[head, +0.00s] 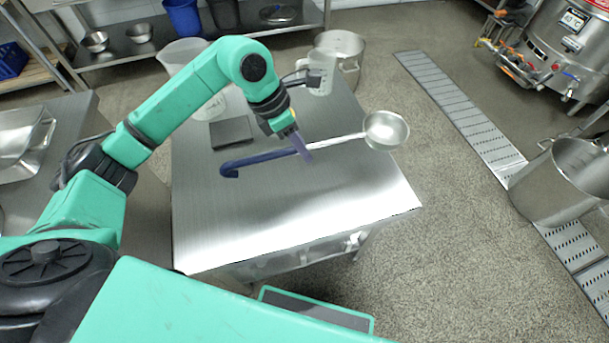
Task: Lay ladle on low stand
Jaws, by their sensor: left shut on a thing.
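The ladle (347,138) has a dark blue hooked handle, a thin steel shaft and a round steel bowl (386,130). My left gripper (302,150) is shut on the ladle where the blue handle meets the shaft. The hook points left and the bowl points right. The ladle is over a low steel-topped stand (290,215), with its bowl near the right edge. I cannot tell whether the ladle touches the top or hangs just above it. My right gripper is not in view.
A dark flat square plate (231,133), a translucent bucket (190,60) and a clear jug (322,76) are at the stand's back. A steel pot (340,45) is behind. The stand's front is clear. A large open pot (565,180) stands on the right.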

